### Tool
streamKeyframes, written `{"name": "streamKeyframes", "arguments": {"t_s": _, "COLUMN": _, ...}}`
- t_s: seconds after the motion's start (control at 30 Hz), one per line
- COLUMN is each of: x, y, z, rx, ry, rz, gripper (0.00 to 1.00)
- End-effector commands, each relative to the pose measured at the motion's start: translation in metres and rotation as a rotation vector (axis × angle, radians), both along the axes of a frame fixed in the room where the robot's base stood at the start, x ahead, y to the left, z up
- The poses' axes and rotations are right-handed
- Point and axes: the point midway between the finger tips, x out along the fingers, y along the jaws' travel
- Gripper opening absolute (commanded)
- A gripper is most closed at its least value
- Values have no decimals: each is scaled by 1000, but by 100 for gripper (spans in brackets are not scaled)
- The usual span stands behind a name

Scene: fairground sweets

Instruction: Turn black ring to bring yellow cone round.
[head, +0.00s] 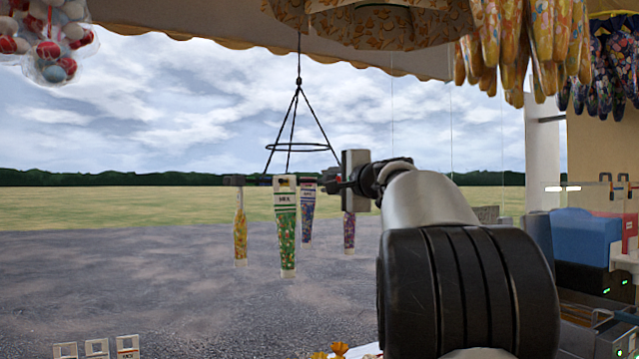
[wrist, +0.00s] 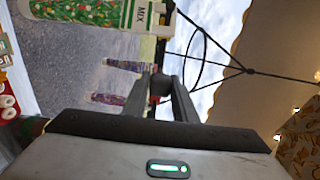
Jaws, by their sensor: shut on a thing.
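The black ring (head: 264,181) hangs from cords under the awning, seen nearly edge-on in the head view, with a smaller hoop above it. The yellow cone (head: 240,225) hangs at its left side. A green cone (head: 286,230) hangs at the front, a blue-purple cone (head: 307,215) behind it, and a magenta-purple cone (head: 349,230) at the right. My gripper (head: 335,178) is at the ring's right side. In the wrist view my gripper (wrist: 160,92) is shut on a dark part of the ring; the exact contact is partly hidden. The yellow cone is not seen there.
Patterned yellow bags (head: 520,45) hang at the upper right and a bag of red, white and blue balls (head: 50,40) at the upper left. A blue box (head: 583,237) stands at the right. Open air surrounds the ring on its left.

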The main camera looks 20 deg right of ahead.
Motion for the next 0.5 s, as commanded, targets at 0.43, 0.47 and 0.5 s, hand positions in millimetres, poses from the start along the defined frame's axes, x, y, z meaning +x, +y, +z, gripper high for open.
{"name": "streamKeyframes", "arguments": {"t_s": 0.43, "x": 1, "y": -30, "z": 1, "rx": 0, "ry": 0, "rz": -5, "gripper": 16}}
{"name": "streamKeyframes", "arguments": {"t_s": 0.47, "x": 1, "y": -33, "z": 1, "rx": 0, "ry": 1, "rz": -4, "gripper": 16}}
{"name": "streamKeyframes", "arguments": {"t_s": 0.5, "x": 2, "y": -36, "z": 1, "rx": 0, "ry": 1, "rz": -4, "gripper": 16}}
